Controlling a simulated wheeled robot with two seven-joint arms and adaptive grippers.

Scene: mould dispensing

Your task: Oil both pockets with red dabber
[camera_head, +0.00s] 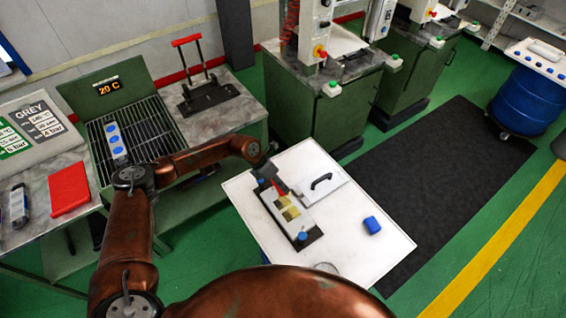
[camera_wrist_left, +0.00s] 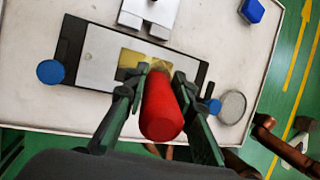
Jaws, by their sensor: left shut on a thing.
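My left gripper (camera_head: 274,180) is shut on the red dabber, whose thick red end (camera_wrist_left: 162,110) faces the left wrist camera. The dabber (camera_head: 281,187) points down at the mould plate. The plate (camera_wrist_left: 98,50) is pale in a dark frame and has two yellowish pockets side by side. In the left wrist view the dabber's far end is over or at the right pocket (camera_wrist_left: 160,66); whether it touches is hidden. The left pocket (camera_wrist_left: 129,60) is clear of the dabber. My right gripper is not in view.
The mould lies on a white table (camera_head: 350,247). A pale plate with a black handle (camera_head: 321,182) lies beside it, with a blue block (camera_head: 372,225) to the right. A round dish (camera_wrist_left: 232,107) is near the table edge. A grill bench (camera_head: 150,125) stands left.

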